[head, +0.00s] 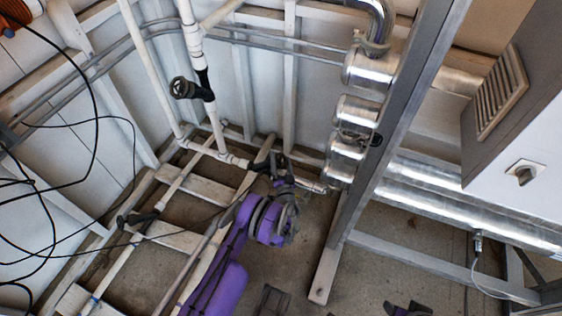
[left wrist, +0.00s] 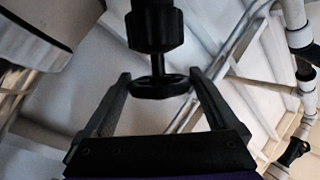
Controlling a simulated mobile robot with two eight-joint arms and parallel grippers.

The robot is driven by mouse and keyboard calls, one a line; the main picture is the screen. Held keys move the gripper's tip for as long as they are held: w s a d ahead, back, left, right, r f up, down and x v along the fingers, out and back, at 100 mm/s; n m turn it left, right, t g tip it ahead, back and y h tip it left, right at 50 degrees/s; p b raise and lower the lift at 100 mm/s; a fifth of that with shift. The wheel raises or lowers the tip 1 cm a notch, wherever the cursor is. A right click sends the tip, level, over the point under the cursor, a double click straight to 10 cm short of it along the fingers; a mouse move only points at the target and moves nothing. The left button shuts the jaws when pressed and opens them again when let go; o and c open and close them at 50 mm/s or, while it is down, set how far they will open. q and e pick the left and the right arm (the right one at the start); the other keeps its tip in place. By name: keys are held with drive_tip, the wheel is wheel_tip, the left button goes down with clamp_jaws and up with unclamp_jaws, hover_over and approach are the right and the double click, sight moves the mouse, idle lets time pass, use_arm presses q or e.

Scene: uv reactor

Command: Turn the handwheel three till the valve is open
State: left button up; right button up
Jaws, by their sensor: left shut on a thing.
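A black handwheel (left wrist: 160,86) on a dark valve stem shows in the left wrist view, between the two fingers of my left gripper (left wrist: 160,80). The fingers are at its rim, one on each side. In the head view, my left gripper (head: 277,168) is at a dark valve (head: 266,156) low by the wall, at the end of my purple arm. The gripper hides much of this wheel there. No number shows on the wheel, and I cannot tell how far the valve is turned. My right gripper does not show clearly in either view.
Another black handwheel (head: 183,88) sits on the upright white pipe. A third dark handle (head: 137,218) is on the lower left pipe. A grey metal post (head: 385,130) and shiny pipes (head: 368,70) stand to the right. Black cables (head: 60,182) hang at the left.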

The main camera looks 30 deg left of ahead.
use_arm(q)
drive_tip(key=shift+n+y, duration=0.3)
drive_tip(key=shift+y, duration=0.1)
drive_tip(key=o, duration=1)
drive_tip(key=p+v, duration=0.1)
drive_tip(key=v, duration=0.9)
drive_tip(key=shift+s+d+p, duration=0.25)
drive_tip(key=shift+s+p, duration=0.05)
drive_tip(key=shift+p, duration=0.1)
